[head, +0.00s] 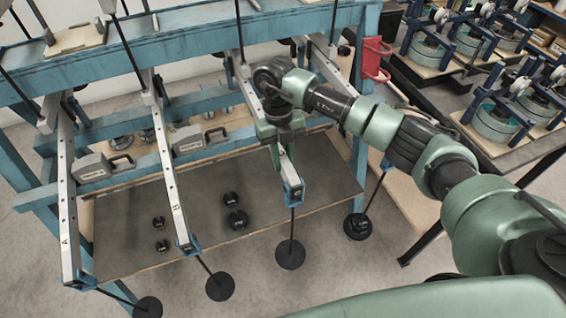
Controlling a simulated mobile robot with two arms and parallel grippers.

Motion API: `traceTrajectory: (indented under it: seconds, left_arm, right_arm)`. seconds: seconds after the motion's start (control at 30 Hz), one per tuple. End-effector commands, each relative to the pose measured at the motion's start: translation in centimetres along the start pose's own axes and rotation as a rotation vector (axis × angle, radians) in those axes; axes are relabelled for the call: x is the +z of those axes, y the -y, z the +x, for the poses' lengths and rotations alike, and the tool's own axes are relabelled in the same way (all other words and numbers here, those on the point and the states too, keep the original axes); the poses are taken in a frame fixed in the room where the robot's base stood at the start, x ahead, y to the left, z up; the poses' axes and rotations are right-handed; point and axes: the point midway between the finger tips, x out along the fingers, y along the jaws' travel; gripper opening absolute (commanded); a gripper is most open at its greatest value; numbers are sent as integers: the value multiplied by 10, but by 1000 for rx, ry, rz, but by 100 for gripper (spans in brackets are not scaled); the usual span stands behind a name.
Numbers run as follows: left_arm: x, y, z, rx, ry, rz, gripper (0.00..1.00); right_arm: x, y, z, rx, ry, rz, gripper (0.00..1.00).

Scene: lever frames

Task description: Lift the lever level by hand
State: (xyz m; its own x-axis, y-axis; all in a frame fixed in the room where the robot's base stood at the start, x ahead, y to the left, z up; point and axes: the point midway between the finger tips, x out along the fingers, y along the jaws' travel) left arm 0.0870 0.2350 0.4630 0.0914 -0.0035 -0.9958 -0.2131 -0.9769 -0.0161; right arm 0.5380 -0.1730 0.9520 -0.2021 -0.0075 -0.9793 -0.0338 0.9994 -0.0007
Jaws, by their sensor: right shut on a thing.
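Several metal levers with holes hang from a blue frame, each with a black disc on a rod at its near end. The left lever (67,205) is marked A and the one beside it (172,185) is marked B. My right gripper (279,138) is shut on the third lever (289,172). My wrist and fingers hide the middle of this lever, and its letter cannot be read. Its blue end clip (294,192) shows below my gripper, with a black disc (290,254) hanging under it. My left gripper is not in view.
A dark board (125,222) below the levers holds several small black weights (236,219). Grey cases (187,139) stand behind. The blue frame post (360,120) and a red bracket (375,60) are close to my right arm. Benches with round devices (495,122) stand at right.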

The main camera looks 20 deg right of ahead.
Motion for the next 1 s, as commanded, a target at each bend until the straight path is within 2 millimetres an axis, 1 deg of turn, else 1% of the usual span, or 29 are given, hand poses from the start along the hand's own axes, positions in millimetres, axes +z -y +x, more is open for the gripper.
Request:
traceTrajectory:
  seconds: [0.17, 0.2, 0.27, 0.3, 0.57, 0.67, 0.77, 1.0]
  left_arm:
    - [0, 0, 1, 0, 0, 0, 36]
    - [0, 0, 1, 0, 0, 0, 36]
    - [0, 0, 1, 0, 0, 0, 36]
    - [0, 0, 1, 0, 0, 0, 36]
    - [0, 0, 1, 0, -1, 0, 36]
    - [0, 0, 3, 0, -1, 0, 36]
    - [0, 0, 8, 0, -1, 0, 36]
    - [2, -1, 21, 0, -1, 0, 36]
  right_arm:
    - [2, 0, 0, 1, 7, 1, 0]
    - [2, 0, 0, 1, 7, 1, 25]
    - [2, 0, 0, 1, 7, 1, 42]
    - [1, 0, 0, 1, 6, 1, 45]
    - [1, 0, 0, 1, 4, 0, 45]
    - [1, 0, -4, 1, 5, 0, 45]
    - [2, 0, -16, 1, 9, -1, 45]
    - [2, 0, -57, 0, 9, 0, 45]
